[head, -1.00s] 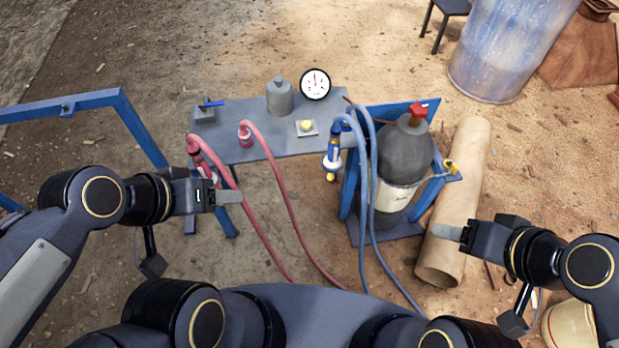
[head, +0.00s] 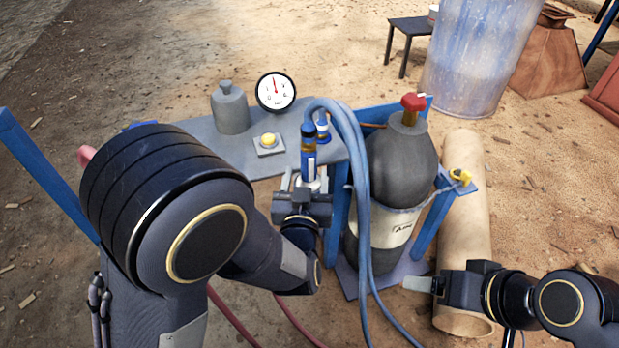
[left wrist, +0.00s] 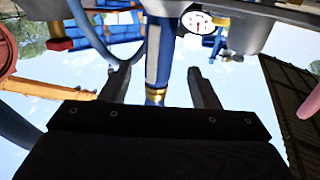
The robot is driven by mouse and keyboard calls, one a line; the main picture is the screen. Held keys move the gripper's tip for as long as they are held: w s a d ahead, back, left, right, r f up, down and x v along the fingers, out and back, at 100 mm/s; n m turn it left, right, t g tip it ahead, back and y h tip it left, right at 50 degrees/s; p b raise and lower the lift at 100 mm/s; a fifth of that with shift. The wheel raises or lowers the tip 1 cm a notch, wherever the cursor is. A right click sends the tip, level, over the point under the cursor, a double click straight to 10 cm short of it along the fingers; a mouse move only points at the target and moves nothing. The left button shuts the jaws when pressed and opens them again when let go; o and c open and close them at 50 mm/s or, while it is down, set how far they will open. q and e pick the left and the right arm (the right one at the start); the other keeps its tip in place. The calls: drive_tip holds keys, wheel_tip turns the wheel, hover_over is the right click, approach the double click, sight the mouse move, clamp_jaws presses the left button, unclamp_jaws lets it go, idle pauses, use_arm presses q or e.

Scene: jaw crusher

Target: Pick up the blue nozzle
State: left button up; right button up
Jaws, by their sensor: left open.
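The blue nozzle (head: 308,152) hangs upright at the right end of the grey bench, beside the blue hoses. Its dark upper end and blue body show; its lower part is hidden behind my left gripper. My left gripper (head: 304,183) is open, with its fingers on either side of the nozzle's lower part. In the left wrist view, the nozzle (left wrist: 158,60) with its brass ring stands between the two open fingers (left wrist: 160,82), with gaps on both sides. My right gripper (head: 418,284) is apart from it at the lower right; its fingers show edge-on.
A grey gas cylinder (head: 402,160) with a red valve stands just right of the nozzle. Looping blue hoses (head: 366,240) hang between them. The grey bench (head: 200,130) bears a gauge (head: 276,92) and a yellow button (head: 268,140). A cardboard tube (head: 465,225) lies at right.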

use_arm(q)
drive_tip(key=w, duration=0.2)
drive_tip(key=w+b, duration=0.1)
drive_tip(key=w, duration=0.3)
drive_tip(key=shift+w+d+f, duration=0.2)
drive_tip(key=shift+w+d, duration=0.05)
drive_tip(key=shift+d, duration=0.05)
drive_tip(key=shift+w, duration=0.6)
drive_tip(key=shift+r, duration=0.1)
drive_tip(key=c, duration=1.2)
drive_tip(key=shift+r, duration=0.15)
wheel_tip(320, 180, up, 18)
drive_tip(key=f+p, duration=0.1)
drive_tip(key=p, duration=0.6)
wheel_tip(320, 180, up, 15)
drive_tip(key=p, duration=1.3)
hover_over(308, 167)
drive_tip(key=w, duration=0.4)
drive_tip(key=shift+s+d+f, duration=0.15)
drive_tip(key=shift+s+f, duration=0.05)
